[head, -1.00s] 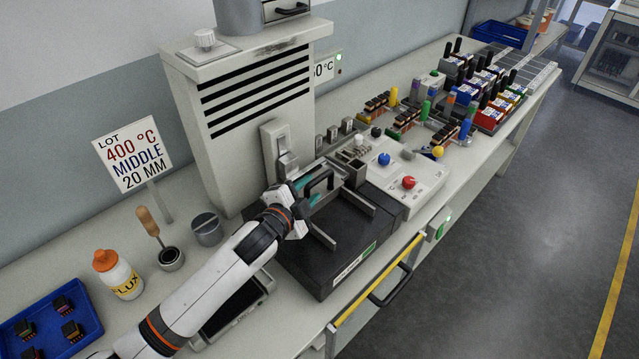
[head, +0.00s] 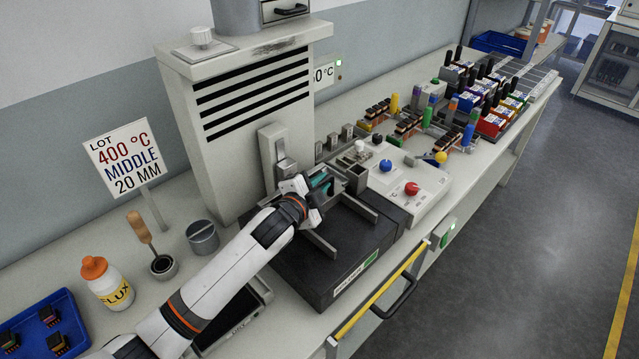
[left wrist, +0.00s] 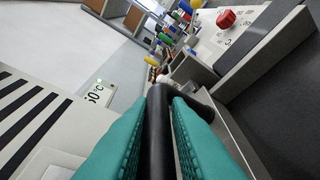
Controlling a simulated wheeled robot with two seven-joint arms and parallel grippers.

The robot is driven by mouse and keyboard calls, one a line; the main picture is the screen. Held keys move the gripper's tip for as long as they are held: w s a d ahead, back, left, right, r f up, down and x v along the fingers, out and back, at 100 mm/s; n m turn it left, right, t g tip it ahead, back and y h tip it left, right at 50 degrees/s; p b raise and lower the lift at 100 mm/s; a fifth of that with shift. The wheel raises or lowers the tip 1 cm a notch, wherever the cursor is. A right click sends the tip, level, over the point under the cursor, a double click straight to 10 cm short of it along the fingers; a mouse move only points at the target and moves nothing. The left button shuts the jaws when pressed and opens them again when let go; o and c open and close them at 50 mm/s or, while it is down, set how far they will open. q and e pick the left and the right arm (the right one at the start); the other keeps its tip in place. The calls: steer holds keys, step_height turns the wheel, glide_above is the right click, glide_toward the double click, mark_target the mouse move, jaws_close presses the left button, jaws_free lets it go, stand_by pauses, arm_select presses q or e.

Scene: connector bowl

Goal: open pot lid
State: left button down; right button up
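The pot unit is a low black box (head: 302,272) with two grey rails on top, in front of the vented tower. My left gripper (head: 321,184) is over the back of this box, its teal fingers partly hidden by the wrist. In the left wrist view, the left gripper (left wrist: 160,115) has its teal fingers on both sides of a black bar handle (left wrist: 159,130), closed against it. The handle bends off to the right at its far end. The lid under the handle is mostly hidden by the gripper, so how far it is raised cannot be told. My right gripper is not in view.
The vented tower (head: 205,150) stands close behind the gripper. A control panel (head: 430,195) with blue and red knobs is to the right. A flux bottle (head: 108,285), a grey cup (head: 203,237) and a blue tray (head: 72,312) are at left. Connector racks fill the far bench.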

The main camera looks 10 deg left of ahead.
arm_select(q)
steer(key=s+d, duration=0.1)
steer(key=d, duration=0.1)
steer(key=s+d+p, duration=0.1)
steer(key=s+d, duration=0.1)
steer(key=d, duration=0.1)
steer(key=s+d, duration=0.2)
steer(key=shift+s+d+r, duration=0.1)
steer(key=shift+d, duration=0.3)
steer(key=shift+a, duration=0.1)
steer(key=c, duration=1.4)
jaws_free()
steer(key=v, duration=1.1)
steer(key=shift+s+a+b, duration=0.15)
steer(key=shift+s+b, duration=0.2)
steer(key=shift+b, duration=0.1)
